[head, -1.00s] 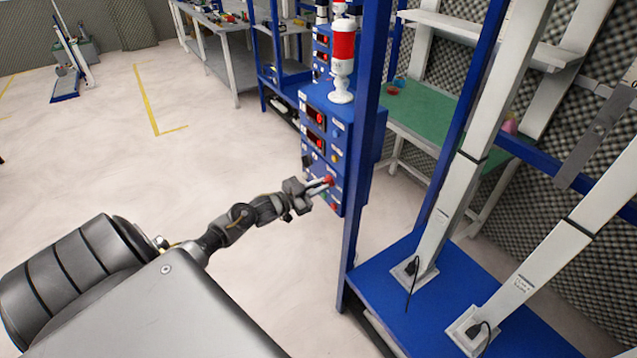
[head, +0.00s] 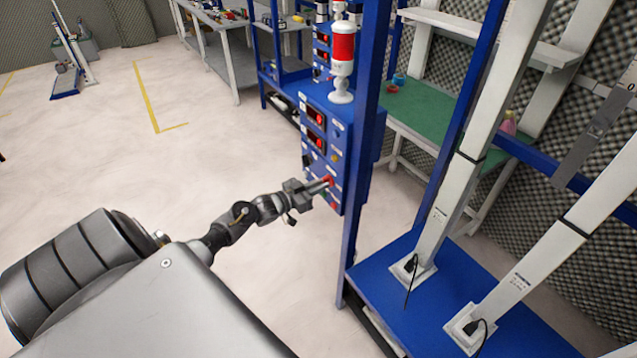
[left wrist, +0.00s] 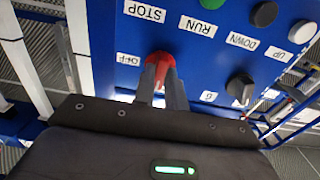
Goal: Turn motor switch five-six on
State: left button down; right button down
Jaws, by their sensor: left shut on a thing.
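The blue control box (head: 342,140) hangs on a blue post, with two red displays and several buttons and knobs on its face. My left gripper (head: 328,184) is at the lower part of this face, its fingers shut on a red switch knob (left wrist: 161,60). An "OFF" label sits beside that knob in the left wrist view, where the panel looks upside down. The fingertips (left wrist: 161,80) lie on both sides of the knob and hide part of it. A black knob (left wrist: 240,87) is to the right, with a "6" label between. My right gripper is not in view.
A red and white signal lamp (head: 342,62) stands on top of the box. The blue post (head: 362,150) rises just right of it, and a blue platform with pale columns (head: 450,215) stands further right. The floor to the left is open.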

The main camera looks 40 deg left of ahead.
pick_arm(q)
jog(key=c, duration=1.4)
grip_release()
jog(key=shift+c, duration=0.2)
jog(key=shift+s, duration=0.1)
jog(key=b+v, duration=0.1)
jog(key=v, duration=0.9)
jog(key=shift+s+a+b, duration=0.15)
jog(key=shift+s+b, duration=0.15)
jog(key=shift+b, duration=0.05)
